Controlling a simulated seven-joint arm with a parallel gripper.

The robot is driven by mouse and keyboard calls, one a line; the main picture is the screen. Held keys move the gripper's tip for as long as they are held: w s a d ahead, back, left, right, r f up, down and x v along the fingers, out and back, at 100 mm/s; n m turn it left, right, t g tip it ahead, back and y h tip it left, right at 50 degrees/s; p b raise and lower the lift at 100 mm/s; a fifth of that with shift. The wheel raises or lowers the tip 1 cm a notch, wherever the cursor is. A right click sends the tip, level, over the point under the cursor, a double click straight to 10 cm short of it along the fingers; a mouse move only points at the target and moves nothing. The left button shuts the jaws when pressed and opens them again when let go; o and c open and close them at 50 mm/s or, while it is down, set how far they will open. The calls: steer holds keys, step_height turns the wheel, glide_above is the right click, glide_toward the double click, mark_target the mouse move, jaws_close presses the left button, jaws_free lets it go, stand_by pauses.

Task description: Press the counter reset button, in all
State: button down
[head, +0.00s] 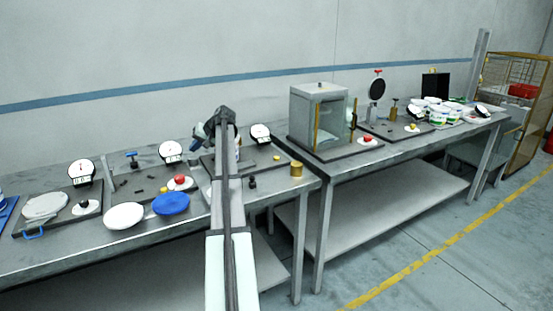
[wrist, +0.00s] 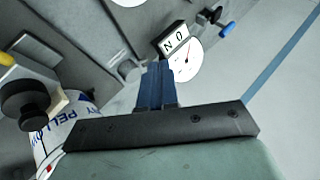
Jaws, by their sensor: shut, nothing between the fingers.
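My gripper (head: 199,143) is shut and empty above the back of the left bench. In the wrist view its blue fingers (wrist: 157,85) point toward a black-framed counter box (wrist: 172,40), which shows black characters on white beside a round white dial (wrist: 187,58). In the head view this appears to be the dial (head: 171,151) just left of my gripper. A red push button (head: 179,180) on a white round plate stands in front of it. Which button is the counter reset cannot be told. No contact between my fingers and the box can be made out.
A blue-handled knob (head: 131,154) stands left of the dial; it also shows in the wrist view (wrist: 228,28). A printed white container (wrist: 65,128) and a black knob (wrist: 25,103) are close by my gripper. A glass-fronted cabinet (head: 318,115) stands to the right.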

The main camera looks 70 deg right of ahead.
steer(key=s+d+r+h, duration=0.1)
steer(key=s+d+r, duration=0.1)
steer(key=s+d, duration=0.7)
glide_above(277, 158)
steer(key=shift+s+d+f+n, duration=0.3)
steer(key=shift+s+d+f, duration=0.05)
steer(key=shift+d, duration=0.1)
steer(key=shift+f, duration=0.2)
steer(key=shift+f, duration=4.2)
steer(key=shift+f, duration=0.15)
steer(key=shift+f, duration=0.3)
